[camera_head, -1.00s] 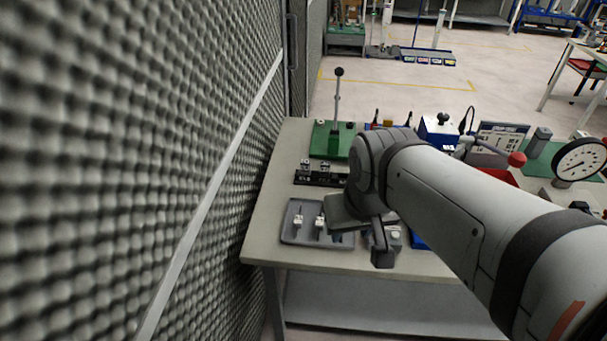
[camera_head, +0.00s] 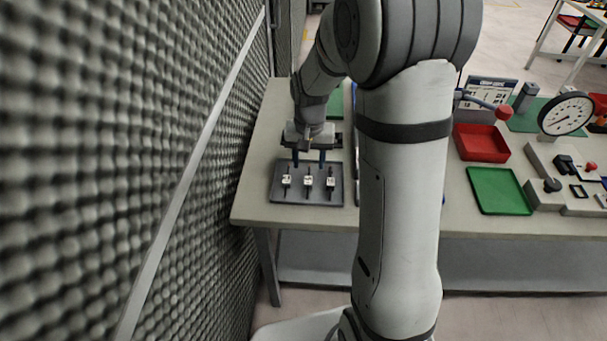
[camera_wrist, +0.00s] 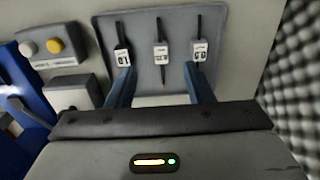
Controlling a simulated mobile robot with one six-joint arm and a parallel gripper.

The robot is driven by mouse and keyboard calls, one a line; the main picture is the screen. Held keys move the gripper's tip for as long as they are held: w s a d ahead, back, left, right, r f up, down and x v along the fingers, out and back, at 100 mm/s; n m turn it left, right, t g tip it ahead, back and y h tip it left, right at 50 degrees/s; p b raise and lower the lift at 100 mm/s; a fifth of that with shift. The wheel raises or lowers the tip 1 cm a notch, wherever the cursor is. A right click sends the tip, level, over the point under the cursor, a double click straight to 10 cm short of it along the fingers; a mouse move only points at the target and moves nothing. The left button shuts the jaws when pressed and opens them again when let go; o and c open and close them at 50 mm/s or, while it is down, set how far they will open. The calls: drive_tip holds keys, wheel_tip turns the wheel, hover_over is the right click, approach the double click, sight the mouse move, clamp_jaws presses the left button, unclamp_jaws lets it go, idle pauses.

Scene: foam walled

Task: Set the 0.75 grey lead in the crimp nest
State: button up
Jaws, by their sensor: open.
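Three dark leads with white tags lie side by side in a grey tray (camera_head: 319,197): a left lead (camera_head: 286,181), a middle lead (camera_head: 308,182) and a right lead (camera_head: 330,183). The wrist view shows the same tray (camera_wrist: 140,35) and leads. My gripper (camera_head: 308,161) is open and empty over the tray's far edge. In the wrist view its blue fingers (camera_wrist: 162,88) straddle the line of the middle lead (camera_wrist: 161,50), apart from its tag. I cannot make out the crimp nest; my arm covers much of the bench.
A foam wall (camera_head: 120,150) runs close along the left. A green base (camera_head: 337,103) shows partly behind my arm. A red tray (camera_head: 480,144), a green tray (camera_head: 498,190) and a dial gauge (camera_head: 566,114) stand to the right. A button box (camera_wrist: 52,50) shows in the wrist view.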

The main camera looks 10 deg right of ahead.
sight(308, 181)
drive_tip(key=f, duration=0.2)
drive_tip(key=f+p, duration=0.1)
drive_tip(key=f, duration=0.5)
drive_tip(key=shift+w+f+p, duration=0.1)
drive_tip(key=shift+w+p, duration=0.2)
drive_tip(key=shift+w, duration=0.1)
drive_tip(key=shift+c, duration=0.2)
clamp_jaws()
